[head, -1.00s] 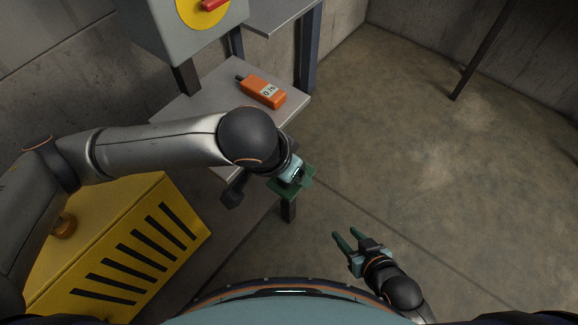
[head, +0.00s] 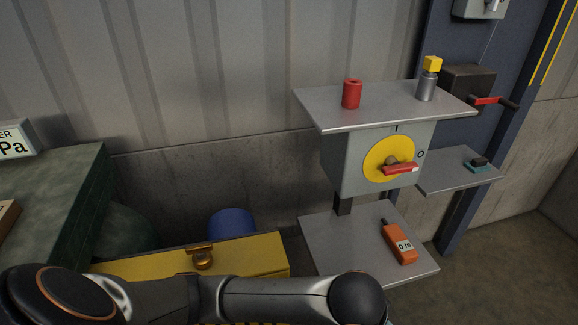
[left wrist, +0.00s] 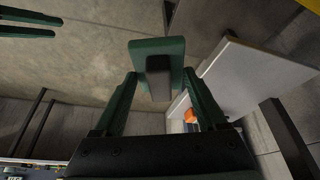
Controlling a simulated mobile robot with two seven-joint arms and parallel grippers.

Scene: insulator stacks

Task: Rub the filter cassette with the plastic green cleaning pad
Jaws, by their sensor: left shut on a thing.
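My left gripper (left wrist: 160,73) is shut on a green pad (left wrist: 157,47) with a dark grey block on it; both show between its green fingertips in the left wrist view. In the head view only my left arm shows, along the bottom edge; the gripper and pad are out of that picture. My right gripper (left wrist: 58,27) shows at the top left of the left wrist view, its two green fingers apart and nothing visible between them. I cannot pick out a filter cassette for sure in these frames.
A grey stand carries a red cylinder (head: 351,94), a yellow-capped bottle (head: 427,80) and a red-handled switch (head: 400,168). An orange meter (head: 399,243) lies on its lower shelf. A teal pad with a black top (head: 478,167) lies on the right shelf. A yellow chest (head: 240,255) stands left.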

